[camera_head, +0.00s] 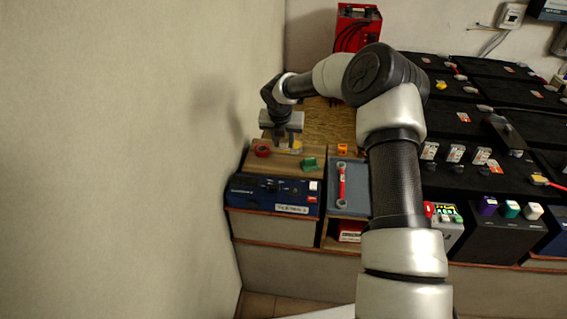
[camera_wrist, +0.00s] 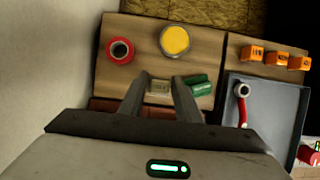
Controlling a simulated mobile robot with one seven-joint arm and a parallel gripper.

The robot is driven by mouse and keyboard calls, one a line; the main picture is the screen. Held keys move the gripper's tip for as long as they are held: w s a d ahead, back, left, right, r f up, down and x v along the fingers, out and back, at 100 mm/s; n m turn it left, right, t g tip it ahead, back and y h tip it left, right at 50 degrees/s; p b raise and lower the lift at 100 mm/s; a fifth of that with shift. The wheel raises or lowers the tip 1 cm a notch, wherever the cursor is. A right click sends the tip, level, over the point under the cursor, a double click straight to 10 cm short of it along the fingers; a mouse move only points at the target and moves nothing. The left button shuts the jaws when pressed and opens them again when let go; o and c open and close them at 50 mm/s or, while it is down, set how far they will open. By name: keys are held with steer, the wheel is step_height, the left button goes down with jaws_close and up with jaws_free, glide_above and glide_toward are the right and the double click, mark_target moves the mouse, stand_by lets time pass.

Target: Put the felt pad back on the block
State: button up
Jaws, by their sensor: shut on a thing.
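My gripper (camera_wrist: 161,80) is shut on a small pale beige piece (camera_wrist: 159,87), seen between the fingertips in the wrist view. It may be the felt pad; its full shape is partly hidden by the fingers. A green block (camera_wrist: 200,86) lies just right of the right fingertip and also shows in the head view (camera_head: 309,164). I cannot tell whether it is the task's block. In the head view my gripper (camera_head: 283,146) is over the wooden board (camera_head: 283,167), and the held piece cannot be made out there.
A red ring-shaped piece (camera_wrist: 120,50) and a yellow round piece (camera_wrist: 174,40) stand on the board beyond the fingers. Orange blocks (camera_wrist: 275,58) and a grey tray (camera_wrist: 262,95) with a red-handled tool are at right. The wall (camera_head: 150,150) is close at left.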

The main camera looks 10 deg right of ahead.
step_height(320, 180, down, 7)
steer(key=shift+b, duration=0.8)
steer(key=shift+f, duration=0.15)
steer(key=o, duration=0.9)
steer(key=shift+r, duration=0.2)
steer(key=p+v, duration=0.3)
steer(key=v, duration=0.9)
